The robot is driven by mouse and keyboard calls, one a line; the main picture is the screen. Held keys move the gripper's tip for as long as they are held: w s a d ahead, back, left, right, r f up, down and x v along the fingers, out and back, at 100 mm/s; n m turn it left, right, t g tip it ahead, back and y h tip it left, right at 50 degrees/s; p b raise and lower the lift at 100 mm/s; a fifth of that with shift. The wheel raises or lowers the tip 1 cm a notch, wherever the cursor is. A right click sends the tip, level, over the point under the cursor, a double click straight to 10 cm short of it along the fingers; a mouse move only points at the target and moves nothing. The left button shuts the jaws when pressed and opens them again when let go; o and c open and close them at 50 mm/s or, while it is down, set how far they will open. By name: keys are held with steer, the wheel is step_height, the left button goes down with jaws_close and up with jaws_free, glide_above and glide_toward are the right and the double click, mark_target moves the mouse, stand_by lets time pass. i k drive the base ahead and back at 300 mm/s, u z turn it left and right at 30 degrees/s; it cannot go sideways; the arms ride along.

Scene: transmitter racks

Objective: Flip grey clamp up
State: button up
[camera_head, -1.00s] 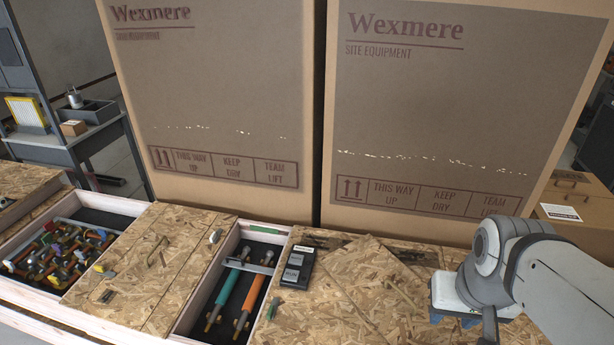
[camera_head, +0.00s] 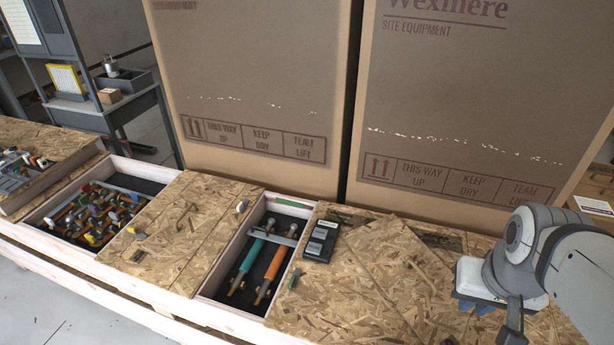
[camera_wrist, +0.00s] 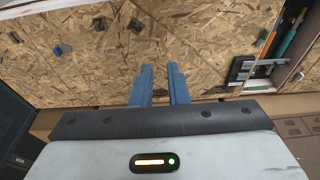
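Small clamp-like fittings sit on the chipboard lids. A pale grey one (camera_head: 240,207) is at the top right of the lid left of the open compartment, a yellowish one (camera_head: 135,233) at its left, and a green one (camera_head: 294,279) right of the compartment. I cannot tell for sure which is the grey clamp, or its position. In the wrist view a grey-blue fitting (camera_wrist: 62,50) and a dark fitting (camera_wrist: 102,24) sit on chipboard, left of my gripper (camera_wrist: 160,68). Its two blue fingers are apart and empty. In the head view its fingertips are mostly hidden.
The open compartment (camera_head: 207,291) holds a teal and an orange tool under a grey bar (camera_head: 272,234). A dark device (camera_head: 320,241) lies on the lid beside it. A bin of coloured-handled parts (camera_head: 50,238) is at left. Two large cartons (camera_head: 255,85) (camera_head: 480,100) stand behind.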

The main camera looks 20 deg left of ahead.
mark_target(266, 236)
steer(key=u, duration=0.05)
steer(key=k, duration=0.5)
steer(key=z, duration=2.1)
steer(key=k, duration=1.35)
steer(key=u, duration=1.85)
steer(key=i, duration=0.7)
steer(key=u, duration=0.05)
